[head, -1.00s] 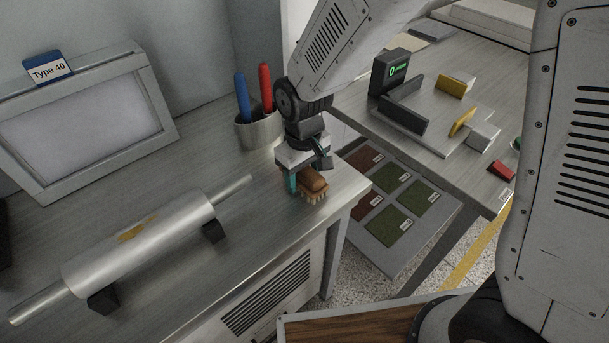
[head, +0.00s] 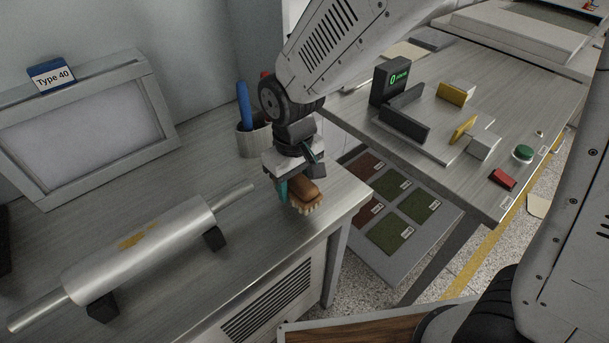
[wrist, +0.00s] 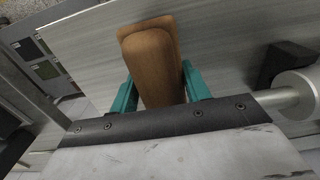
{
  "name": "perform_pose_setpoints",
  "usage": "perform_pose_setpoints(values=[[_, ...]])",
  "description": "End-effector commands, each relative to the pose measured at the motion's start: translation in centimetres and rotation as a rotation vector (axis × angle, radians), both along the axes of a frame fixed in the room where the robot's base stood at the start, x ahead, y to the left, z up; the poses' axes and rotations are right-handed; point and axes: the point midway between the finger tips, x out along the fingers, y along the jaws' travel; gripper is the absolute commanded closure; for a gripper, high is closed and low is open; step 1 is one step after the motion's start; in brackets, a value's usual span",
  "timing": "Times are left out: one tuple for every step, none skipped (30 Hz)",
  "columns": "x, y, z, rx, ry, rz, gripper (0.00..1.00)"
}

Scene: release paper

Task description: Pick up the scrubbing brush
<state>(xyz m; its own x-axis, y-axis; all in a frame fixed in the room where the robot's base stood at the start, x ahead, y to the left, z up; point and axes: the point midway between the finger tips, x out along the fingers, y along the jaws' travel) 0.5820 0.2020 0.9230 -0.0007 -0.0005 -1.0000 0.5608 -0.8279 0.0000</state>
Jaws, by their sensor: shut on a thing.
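The scrubbing brush (head: 305,196) has a brown wooden back and pale bristles that point down. It is near the front right corner of the metal workbench. My gripper (head: 292,188) is shut on it, with teal fingers on its sides. In the wrist view the brush's wooden back (wrist: 152,62) sits between the two teal fingertips (wrist: 158,92). The bristles are hidden in the wrist view. The brush appears held just above the bench top, though the gap is hard to judge.
A metal roller (head: 140,250) lies on black supports on the workbench (head: 215,285). A framed panel (head: 80,125) labelled Type 40 is at the back left. Another table (head: 530,110) with a fixture and buttons stands at right.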

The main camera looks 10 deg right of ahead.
Motion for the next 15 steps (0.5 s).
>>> perform_pose_setpoints(values=[[-1.1, 0.8, 0.2, 0.001, -0.002, 0.006, 0.78], [-1.6, 1.2, 0.3, 0.001, -0.002, 0.006, 0.78], [-2.4, 1.8, 0.3, 0.001, -0.001, 0.007, 0.78], [-3.0, 2.1, 0.4, 0.001, -0.001, 0.006, 0.78], [-3.6, 2.5, 0.5, 0.001, -0.002, 0.007, 0.78], [-4.3, 3.1, 0.5, 0.001, -0.002, 0.006, 0.78], [-4.8, 3.4, 0.6, 0.001, -0.002, 0.006, 0.78], [-5.3, 3.8, 0.7, 0.001, -0.002, 0.005, 0.78], [-6.0, 4.2, 0.7, 0.001, -0.002, 0.005, 0.78], [-6.4, 4.6, 0.8, 0.001, -0.001, 0.005, 0.78], [-6.9, 4.9, 0.8, 0.001, -0.001, 0.005, 0.78], [-7.4, 5.2, 0.9, 0.001, -0.001, 0.005, 0.78], [-7.8, 5.5, 0.9, 0.001, -0.001, 0.004, 0.78], [-8.2, 5.7, 1.0, 0.001, -0.001, 0.003, 0.78], [-8.6, 6.0, 1.0, 0.001, -0.001, 0.004, 0.78]])
